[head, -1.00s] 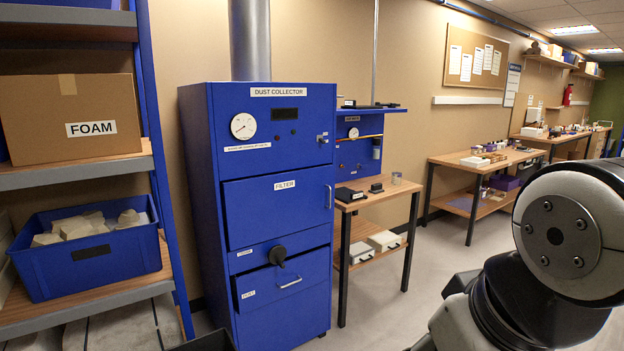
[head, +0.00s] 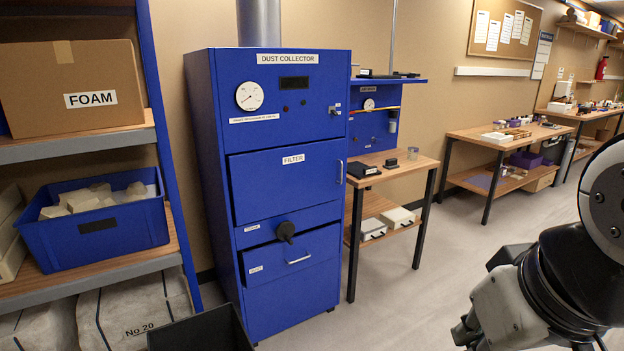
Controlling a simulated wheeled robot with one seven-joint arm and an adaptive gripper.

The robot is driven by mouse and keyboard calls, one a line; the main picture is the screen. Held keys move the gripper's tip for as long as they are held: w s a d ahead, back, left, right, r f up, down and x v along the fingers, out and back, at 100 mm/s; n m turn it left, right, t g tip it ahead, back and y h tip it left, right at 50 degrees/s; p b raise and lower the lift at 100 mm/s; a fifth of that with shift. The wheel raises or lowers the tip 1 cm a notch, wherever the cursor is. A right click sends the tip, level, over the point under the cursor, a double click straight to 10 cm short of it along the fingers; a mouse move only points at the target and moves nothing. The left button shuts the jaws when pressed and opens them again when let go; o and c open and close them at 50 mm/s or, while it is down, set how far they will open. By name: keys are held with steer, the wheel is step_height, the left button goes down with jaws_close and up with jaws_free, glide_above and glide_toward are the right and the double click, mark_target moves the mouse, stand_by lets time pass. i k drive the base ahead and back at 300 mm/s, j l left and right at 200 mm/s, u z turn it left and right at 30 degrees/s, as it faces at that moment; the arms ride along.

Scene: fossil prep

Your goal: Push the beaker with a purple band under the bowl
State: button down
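I cannot make out a beaker with a purple band or a bowl in the head view. A small grey cylinder (head: 413,153) stands on the small wooden table beside the dust collector, too small to identify. Part of my arm shows at the right edge.
A blue dust collector (head: 285,215) stands in the middle, with its lower drawer (head: 292,255) slightly open. A shelf rack (head: 90,268) with a foam box (head: 72,85) and a blue bin (head: 98,225) is at left. Workbenches (head: 478,133) line the wall at right. Grey floor (head: 425,285) is clear.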

mark_target(412, 153)
steer(key=i+l+z, duration=0.3)
steer(key=i+z, duration=0.2)
steer(key=i, duration=0.15)
steer(key=i+z, duration=0.45)
steer(key=i, duration=0.25)
steer(key=i+u, duration=0.15)
steer(key=i, duration=0.5)
steer(key=i+l+u, duration=0.15)
steer(key=i, duration=0.5)
steer(key=i+l+u, duration=0.15)
steer(key=i, duration=0.45)
steer(key=i+u, duration=0.35)
steer(key=i, duration=0.2)
steer(key=i+l+u, duration=0.2)
steer(key=i+u, duration=0.15)
steer(key=i, duration=0.15)
